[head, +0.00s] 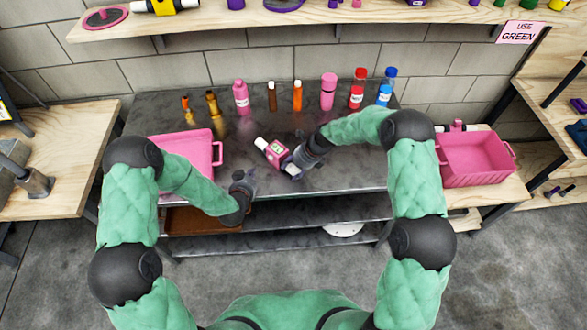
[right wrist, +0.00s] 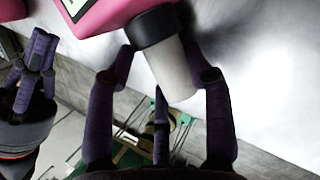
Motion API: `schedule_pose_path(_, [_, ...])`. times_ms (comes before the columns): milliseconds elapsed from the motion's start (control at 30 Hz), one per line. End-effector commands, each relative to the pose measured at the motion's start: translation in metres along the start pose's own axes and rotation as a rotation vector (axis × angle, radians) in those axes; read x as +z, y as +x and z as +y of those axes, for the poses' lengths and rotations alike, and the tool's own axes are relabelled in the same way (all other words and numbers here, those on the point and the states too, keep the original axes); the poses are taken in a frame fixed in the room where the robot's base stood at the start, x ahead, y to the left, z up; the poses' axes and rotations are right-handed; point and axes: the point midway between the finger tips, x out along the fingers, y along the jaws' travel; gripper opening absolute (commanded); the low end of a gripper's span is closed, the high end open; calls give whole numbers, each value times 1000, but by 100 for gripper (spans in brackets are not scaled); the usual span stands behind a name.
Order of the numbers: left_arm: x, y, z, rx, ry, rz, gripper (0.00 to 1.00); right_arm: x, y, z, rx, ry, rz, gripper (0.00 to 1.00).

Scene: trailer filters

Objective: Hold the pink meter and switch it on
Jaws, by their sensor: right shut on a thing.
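The pink meter (head: 273,152) has a small light screen and white ends. It is tilted above the dark metal table. My right gripper (head: 297,168) is shut on the white lower end of the meter. In the right wrist view its fingers (right wrist: 165,85) close around that white handle (right wrist: 172,75), below a black collar and the pink body (right wrist: 105,14). My left gripper (head: 243,180) is near the table's front edge, left of the meter and apart from it. It also shows in the right wrist view (right wrist: 38,60), with nothing seen in its fingers; their opening is unclear.
On the dark table (head: 225,95) stand several bottles, including a pink bottle (head: 241,97), a red one (head: 357,88) and a blue one (head: 386,86). A pink crate (head: 190,147) is at left, another pink crate (head: 476,158) at right. A shelf (head: 230,18) runs above.

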Motion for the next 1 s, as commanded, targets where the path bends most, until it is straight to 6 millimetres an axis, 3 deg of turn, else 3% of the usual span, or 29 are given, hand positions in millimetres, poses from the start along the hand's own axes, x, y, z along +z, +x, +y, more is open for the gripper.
schedule_pose_path(33, [0,0,0,0,0,0,0,-1,1,1,3,1,3,61])
schedule_pose_path(100, [0,0,0,0,0,0,0,-1,1,1,2,1,2,80])
schedule_pose_path(567, [0,0,0,0,0,0,0,0,-7,0,-1,0,-1,80])
schedule_pose_path(1000, [0,0,0,0,0,0,0,0,-86,-1,-2,0,-2,80])
